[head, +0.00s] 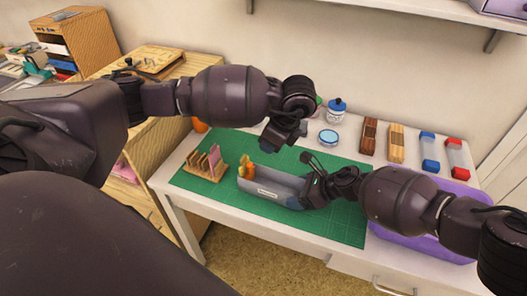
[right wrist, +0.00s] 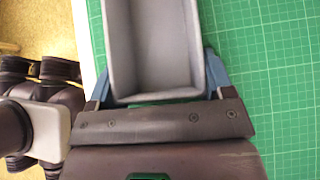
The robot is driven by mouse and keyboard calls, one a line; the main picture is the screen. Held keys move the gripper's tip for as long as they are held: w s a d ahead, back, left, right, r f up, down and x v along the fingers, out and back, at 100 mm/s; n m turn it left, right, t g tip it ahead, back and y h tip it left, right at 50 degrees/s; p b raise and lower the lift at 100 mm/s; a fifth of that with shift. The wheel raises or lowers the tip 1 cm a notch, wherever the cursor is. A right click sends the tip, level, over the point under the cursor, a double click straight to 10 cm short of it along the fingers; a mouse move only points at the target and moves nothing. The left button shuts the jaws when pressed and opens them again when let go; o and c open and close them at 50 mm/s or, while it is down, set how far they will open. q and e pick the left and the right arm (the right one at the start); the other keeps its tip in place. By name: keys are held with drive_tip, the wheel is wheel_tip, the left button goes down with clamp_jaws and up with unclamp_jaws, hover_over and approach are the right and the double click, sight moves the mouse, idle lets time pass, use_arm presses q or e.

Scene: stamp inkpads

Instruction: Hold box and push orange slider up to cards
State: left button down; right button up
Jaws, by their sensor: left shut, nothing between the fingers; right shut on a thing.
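A long grey open box (head: 268,190) with a pale label on its front stands on the green mat. An orange slider (head: 246,170) shows at the box's left end. My right gripper (head: 308,195) is shut on the box's right end. In the right wrist view its blue fingers (right wrist: 155,88) lie along both outer sides of the grey box (right wrist: 155,50), whose visible inside is empty. My left gripper (head: 269,146) is shut and empty, above and behind the box, right of the slider. A pink card-like piece (head: 214,158) stands in a wooden slotted rack (head: 203,168). I see no cards clearly inside the box.
The green cutting mat (head: 335,228) has free room in front and right of the box. A purple tray (head: 400,248) is at the right. Behind are a round blue-rimmed tin (head: 328,137), a jar (head: 336,110), wooden blocks and blue and red-ended containers.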

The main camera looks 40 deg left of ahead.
use_arm(q)
drive_tip(key=shift+d+r, duration=0.15)
drive_tip(key=shift+r, duration=0.15)
use_arm(e)
drive_tip(key=o, duration=0.9)
drive_tip(key=shift+d, duration=0.1)
drive_tip(key=v, duration=1.2)
